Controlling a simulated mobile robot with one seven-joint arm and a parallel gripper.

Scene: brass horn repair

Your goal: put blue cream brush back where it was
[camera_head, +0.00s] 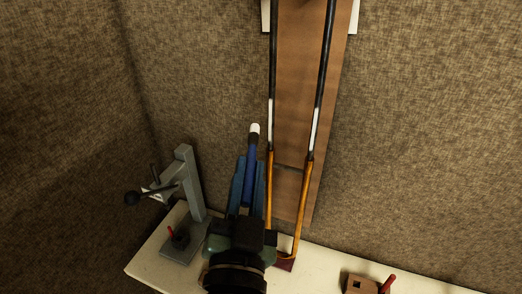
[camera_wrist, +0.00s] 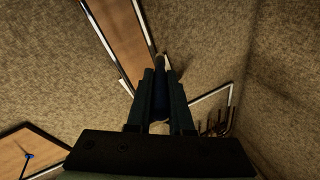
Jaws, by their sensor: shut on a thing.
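The blue cream brush (camera_head: 251,160) has a blue handle and a pale cream-white end that points up and away from my gripper. My gripper (camera_head: 247,180) is shut on its blue handle, above the pale bench. In the wrist view, the brush (camera_wrist: 161,88) stands between the two dark fingers (camera_wrist: 161,85), its far end in shadow. I cannot tell which spot is the brush's former place.
A long U-shaped slide (camera_head: 313,140) leans before a wooden board (camera_head: 294,80), close right of my gripper. A grey stand (camera_head: 190,185) with a black-knobbed lever is at left. A wooden block (camera_head: 360,284) with a red handle sits on the bench (camera_head: 325,262) at right.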

